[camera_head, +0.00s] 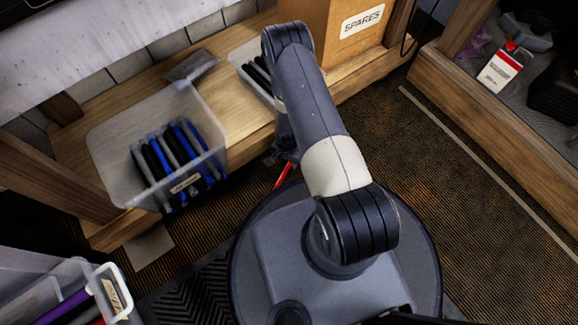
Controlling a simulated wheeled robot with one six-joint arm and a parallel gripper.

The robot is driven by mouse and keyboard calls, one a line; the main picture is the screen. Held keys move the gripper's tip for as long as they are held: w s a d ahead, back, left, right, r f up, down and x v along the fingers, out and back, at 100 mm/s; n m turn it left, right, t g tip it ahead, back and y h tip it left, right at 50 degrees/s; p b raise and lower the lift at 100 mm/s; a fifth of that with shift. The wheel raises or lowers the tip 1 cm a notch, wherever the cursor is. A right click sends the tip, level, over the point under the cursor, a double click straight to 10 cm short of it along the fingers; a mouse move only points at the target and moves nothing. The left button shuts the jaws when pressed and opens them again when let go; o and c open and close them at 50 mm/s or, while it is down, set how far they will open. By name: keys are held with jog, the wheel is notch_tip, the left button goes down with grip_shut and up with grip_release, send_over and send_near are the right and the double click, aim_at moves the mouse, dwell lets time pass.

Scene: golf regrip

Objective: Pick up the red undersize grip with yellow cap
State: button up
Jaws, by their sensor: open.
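A thin red grip (283,175) lies low beside my base, just below the front edge of the wooden shelf. Only a short length of it shows, and no yellow cap can be made out. My arm bends over at the top and comes down behind its own grey link. My gripper (274,158) is mostly hidden there, close above the red grip. It is open, and I see nothing held in it. Whether it touches the red grip cannot be told.
A clear bin (105,150) of blue, black and grey grips stands on the wooden shelf (245,143). A second bin (243,60) and a SPARES box (345,45) are behind. Another bin (45,275) stands lower left. Carpet (480,200) at right is clear.

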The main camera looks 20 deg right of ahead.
aim_at(288, 166)
notch_tip(288, 166, down, 4)
jog(key=shift+f+b, duration=0.1)
jog(key=shift+b, duration=0.75)
jog(key=shift+c, duration=0.3)
grip_shut()
jog(key=shift+r, duration=0.3)
